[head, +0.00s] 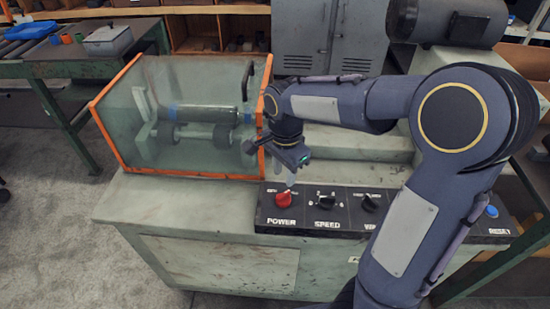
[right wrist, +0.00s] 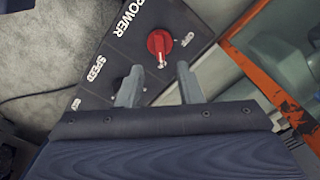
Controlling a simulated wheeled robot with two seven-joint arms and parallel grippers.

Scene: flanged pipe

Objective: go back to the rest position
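My right gripper (head: 290,180) hangs above the control panel (head: 245,222), close to the red POWER knob (head: 283,199). My left gripper is in neither view.
A clear guard box with orange edges (head: 122,72) covers a pipe and rollers (head: 205,118) left of my right arm. The panel also has black knobs (head: 326,202) and a blue RESET button (head: 492,211). A grey cabinet (head: 325,40) stands behind.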

